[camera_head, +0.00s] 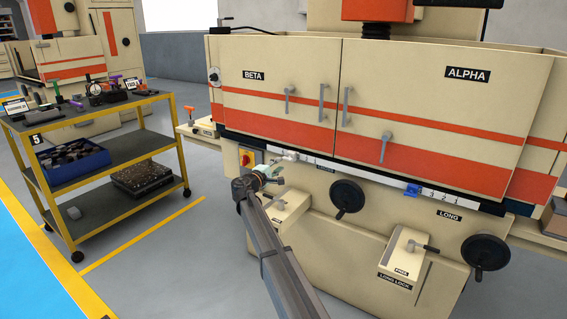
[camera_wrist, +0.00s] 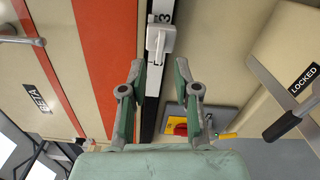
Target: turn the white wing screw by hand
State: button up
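The white wing screw (camera_wrist: 161,38) is on a narrow scale rail along the front of the machine in the wrist view. In the head view it appears as a small white piece (camera_head: 289,155) at the left part of the rail. My gripper (camera_wrist: 160,72) is open and empty. Its two green-and-grey fingers point toward the screw, which lies just ahead of and between the fingertips; they appear apart from it. In the head view my gripper (camera_head: 268,172) is just below and left of the white piece; whether they touch there is unclear.
A red-and-yellow switch (camera_wrist: 181,127) sits near my right finger in the wrist view. A lever box labelled LOCKED (camera_wrist: 287,65) is farther right. A blue block (camera_head: 412,189) is farther along the rail. A handwheel (camera_head: 347,197) protrudes below. A yellow tool cart (camera_head: 110,170) stands left.

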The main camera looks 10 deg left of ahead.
aim_at(288, 158)
jog(key=shift+x, duration=2.1)
jog(key=shift+w+d, duration=0.15)
jog(key=shift+w, duration=0.1)
grip_shut()
